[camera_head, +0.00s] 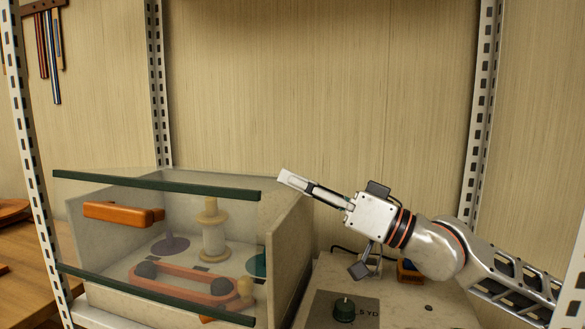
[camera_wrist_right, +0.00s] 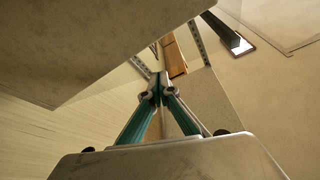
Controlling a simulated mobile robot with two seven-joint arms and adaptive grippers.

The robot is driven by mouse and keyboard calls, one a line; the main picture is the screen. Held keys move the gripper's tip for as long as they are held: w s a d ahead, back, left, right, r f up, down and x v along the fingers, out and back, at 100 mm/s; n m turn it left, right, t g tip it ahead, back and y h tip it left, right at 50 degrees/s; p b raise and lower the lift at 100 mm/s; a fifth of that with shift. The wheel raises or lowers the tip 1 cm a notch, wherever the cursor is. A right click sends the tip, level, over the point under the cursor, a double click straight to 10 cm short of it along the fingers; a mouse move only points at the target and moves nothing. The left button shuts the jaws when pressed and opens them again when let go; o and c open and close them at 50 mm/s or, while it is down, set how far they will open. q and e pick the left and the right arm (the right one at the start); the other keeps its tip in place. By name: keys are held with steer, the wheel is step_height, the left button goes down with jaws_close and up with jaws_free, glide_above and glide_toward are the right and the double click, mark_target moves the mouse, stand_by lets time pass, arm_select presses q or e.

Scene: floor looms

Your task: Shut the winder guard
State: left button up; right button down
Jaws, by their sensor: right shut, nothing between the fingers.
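The winder guard (camera_head: 190,222) is a clear panel with dark green rails along its top and bottom edges, at the front of a pale box (camera_head: 292,235) in the head view. An orange handle (camera_head: 118,213) shows at its upper left. I cannot tell how far the guard stands from fully shut. My right gripper (camera_head: 287,178) is shut and empty, just right of the top rail's right end, by the box's upper right edge. No contact is clear. In the right wrist view its fingertips (camera_wrist_right: 158,90) meet, with a dark rail (camera_wrist_right: 229,35) beyond. My left gripper is out of view.
Inside the box are a cream spool (camera_head: 212,230) and a reddish belt-shaped part (camera_head: 180,284). A dark green knob (camera_head: 344,309) sits on a pale unit under my right arm. White perforated posts (camera_head: 480,110) frame the shelf. Space above the box is clear.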

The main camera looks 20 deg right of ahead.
steer(key=shift+s+a+f, duration=0.1)
steer(key=shift+f, duration=0.6)
steer(key=shift+s+f, duration=0.1)
steer(key=shift+f, duration=0.05)
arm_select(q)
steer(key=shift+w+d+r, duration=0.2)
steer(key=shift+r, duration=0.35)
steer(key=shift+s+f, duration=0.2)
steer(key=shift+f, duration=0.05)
